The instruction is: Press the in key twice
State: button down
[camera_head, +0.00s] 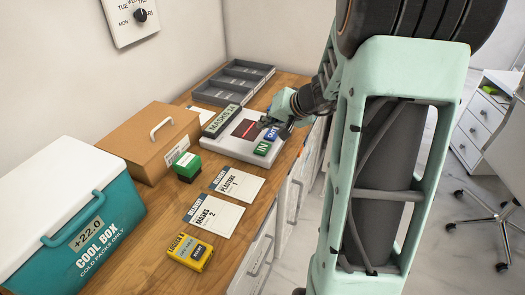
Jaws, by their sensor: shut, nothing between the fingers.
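A light grey device (222,147) lies on the wooden counter. It has a dark window with a red line (245,128) and a sign reading MASKS (222,121). The green IN key (262,148) is at its front right corner. The blue OUT key (271,134) is just behind the green one. My gripper (266,122) is shut and empty. It is over the device's right rear part, behind the OUT key. Whether its tips touch the device cannot be told. My arm comes in from the right.
Two cards reading PLASTERS (238,185) and MASKS (211,217), a green block (187,167) and a yellow device (190,253) lie in front. A cardboard box (150,148) and cool box (60,215) stand left, a grey tray (238,80) behind. My arm hides the right side.

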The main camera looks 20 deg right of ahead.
jog(key=b, duration=0.3)
send_over(264, 149)
notch_tip(264, 149, down, 4)
jog(key=shift+d+f, duration=0.15)
jog(key=shift+f+b, duration=0.7)
jog(key=shift+b, duration=0.15)
jog(key=shift+f+b, duration=0.25)
jog(key=shift+b, duration=0.15)
jog(key=shift+f+b, duration=0.2)
jog(key=shift+b, duration=0.25)
jog(key=shift+f+b, duration=0.55)
jog(key=shift+b, duration=0.3)
dwell(1.0)
jog(key=shift+r, duration=0.1)
jog(key=shift+r+p, duration=0.45)
jog(key=shift+r, duration=0.45)
